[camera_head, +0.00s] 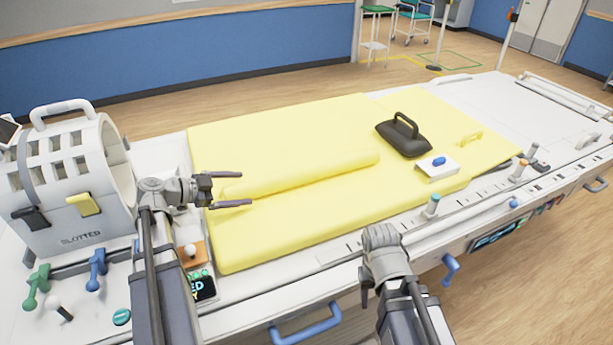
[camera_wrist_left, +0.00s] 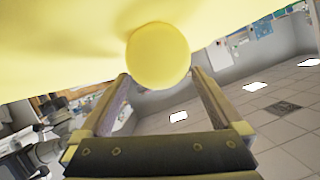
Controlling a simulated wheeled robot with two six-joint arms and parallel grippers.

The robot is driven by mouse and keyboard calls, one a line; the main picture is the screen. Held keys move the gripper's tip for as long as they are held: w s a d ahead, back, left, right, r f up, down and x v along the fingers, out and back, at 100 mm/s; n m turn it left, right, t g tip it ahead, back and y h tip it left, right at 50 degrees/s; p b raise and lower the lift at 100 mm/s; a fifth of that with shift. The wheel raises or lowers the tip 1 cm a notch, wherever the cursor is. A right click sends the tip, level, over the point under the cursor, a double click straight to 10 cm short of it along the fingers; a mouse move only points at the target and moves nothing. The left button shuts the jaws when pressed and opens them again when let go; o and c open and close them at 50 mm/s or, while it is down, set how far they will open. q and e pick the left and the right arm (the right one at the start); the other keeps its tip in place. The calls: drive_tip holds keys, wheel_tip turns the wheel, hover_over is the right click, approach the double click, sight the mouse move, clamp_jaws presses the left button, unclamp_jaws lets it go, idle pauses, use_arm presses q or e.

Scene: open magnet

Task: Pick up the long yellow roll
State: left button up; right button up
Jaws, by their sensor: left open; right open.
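The long yellow roll (camera_head: 305,176) lies across the yellow pad (camera_head: 260,240) on the white bed. My left gripper (camera_head: 238,189) is open at the roll's left end, its two fingers pointing right toward the roll. In the left wrist view, the roll's round end (camera_wrist_left: 158,55) shows ahead of and between the spread finger tips (camera_wrist_left: 160,85); whether they touch it cannot be told. My right gripper (camera_head: 388,290) is low at the bed's front edge, away from the roll, with its fingers partly hidden by my arm.
A white slotted shell (camera_head: 72,160) stands at the bed's left end. A black handled block (camera_head: 403,137) and a white box with a blue knob (camera_head: 437,167) sit on the pad to the right of the roll. Pegs line the front edge. The pad in front of the roll is clear.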

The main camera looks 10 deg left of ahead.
sight(249, 187)
use_arm(q)
drive_tip(key=b+x, duration=0.1)
drive_tip(key=x, duration=0.1)
drive_tip(key=shift+w+d+f, duration=0.15)
drive_tip(key=shift+w+f, duration=0.15)
drive_tip(key=shift+f, duration=0.05)
drive_tip(key=shift+w+d, duration=0.3)
drive_tip(key=shift+d, duration=0.05)
drive_tip(key=shift+c, duration=0.4)
drive_tip(key=c, duration=1.4)
wheel_tip(249, 187, up, 10)
drive_tip(key=p, duration=1)
